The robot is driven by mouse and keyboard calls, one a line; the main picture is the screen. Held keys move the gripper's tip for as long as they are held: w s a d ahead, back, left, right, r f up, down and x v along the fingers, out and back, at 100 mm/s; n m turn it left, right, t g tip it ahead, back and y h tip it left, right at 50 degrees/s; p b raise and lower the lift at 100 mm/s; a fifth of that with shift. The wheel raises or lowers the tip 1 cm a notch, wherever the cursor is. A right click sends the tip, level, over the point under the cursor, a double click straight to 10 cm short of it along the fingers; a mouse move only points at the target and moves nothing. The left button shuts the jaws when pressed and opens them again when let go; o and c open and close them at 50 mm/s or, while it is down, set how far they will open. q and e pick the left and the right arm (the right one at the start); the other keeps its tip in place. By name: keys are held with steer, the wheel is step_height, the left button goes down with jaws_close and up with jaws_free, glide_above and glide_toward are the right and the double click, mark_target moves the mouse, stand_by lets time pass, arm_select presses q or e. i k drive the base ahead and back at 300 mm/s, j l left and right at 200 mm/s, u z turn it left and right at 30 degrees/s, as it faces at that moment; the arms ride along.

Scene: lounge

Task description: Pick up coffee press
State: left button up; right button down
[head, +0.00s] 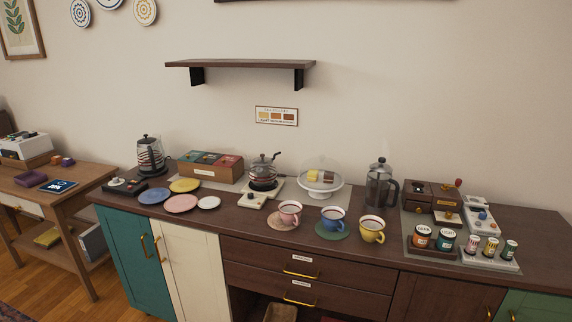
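The coffee press (379,186) is a glass cylinder with a dark metal frame, a domed lid with a knob and a black handle on its right side. It stands upright toward the back of the dark wooden sideboard top (330,258), right of centre in the head view. A yellow cup (371,231) stands in front of it. Neither of my grippers shows in the head view, and nothing is touching the press.
Pink (289,212) and blue (332,219) cups stand in front. A wall shelf (240,64) hangs above.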

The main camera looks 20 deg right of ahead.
mark_target(378, 188)
steer(key=z, duration=1.3)
steer(key=i+l, duration=0.2)
